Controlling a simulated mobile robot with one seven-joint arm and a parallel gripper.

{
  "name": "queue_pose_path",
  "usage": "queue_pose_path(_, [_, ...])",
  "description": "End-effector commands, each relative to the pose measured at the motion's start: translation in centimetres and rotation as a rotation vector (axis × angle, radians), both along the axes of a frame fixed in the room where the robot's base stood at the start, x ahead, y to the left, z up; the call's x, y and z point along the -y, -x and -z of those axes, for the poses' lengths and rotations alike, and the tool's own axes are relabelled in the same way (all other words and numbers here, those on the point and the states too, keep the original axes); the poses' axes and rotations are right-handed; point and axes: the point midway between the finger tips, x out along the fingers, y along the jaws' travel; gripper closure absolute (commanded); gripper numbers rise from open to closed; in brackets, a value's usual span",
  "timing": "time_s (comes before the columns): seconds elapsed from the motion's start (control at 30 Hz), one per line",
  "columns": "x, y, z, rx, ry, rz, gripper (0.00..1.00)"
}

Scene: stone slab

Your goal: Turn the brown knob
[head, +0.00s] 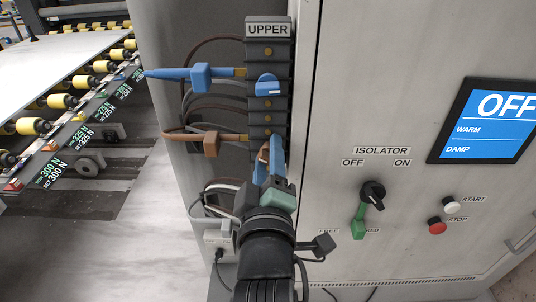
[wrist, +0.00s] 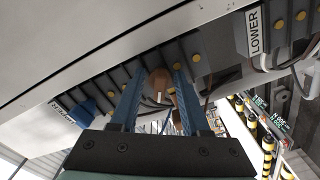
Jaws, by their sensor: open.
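The brown knob (wrist: 160,82) sits on the dark terminal strip (wrist: 232,62). In the wrist view it shows between the two blue fingers of my gripper (wrist: 160,92), with gaps beside it. Whether a finger touches it I cannot tell. In the head view only a sliver of the brown knob (head: 263,153) shows behind my gripper (head: 269,160), which points at the lower part of the strip. The gripper is open and holds nothing. A brown plug (head: 210,144) on a cable enters the strip just above and left of it.
A blue knob (head: 267,86) and blue plug (head: 201,76) are higher on the strip, under the UPPER label (head: 268,30). Loose cables hang left of the strip. The cabinet at right carries an isolator switch (head: 372,196), START and STOP buttons, and a screen (head: 487,125) reading OFF.

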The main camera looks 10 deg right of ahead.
Motion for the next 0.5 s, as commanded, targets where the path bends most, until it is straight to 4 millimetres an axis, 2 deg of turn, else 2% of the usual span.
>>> queue_pose_path(0.07, [-0.01,0.02,0.0,0.0,0.0,0.0,0.54])
queue_pose_path(0.3, [-0.02,0.04,0.0,0.0,0.0,0.0,0.97])
queue_pose_path(0.33, [-0.02,0.04,0.0,0.0,0.0,0.0,1.0])
queue_pose_path(0.5, [-0.03,0.04,0.01,0.0,0.0,0.0,1.0])
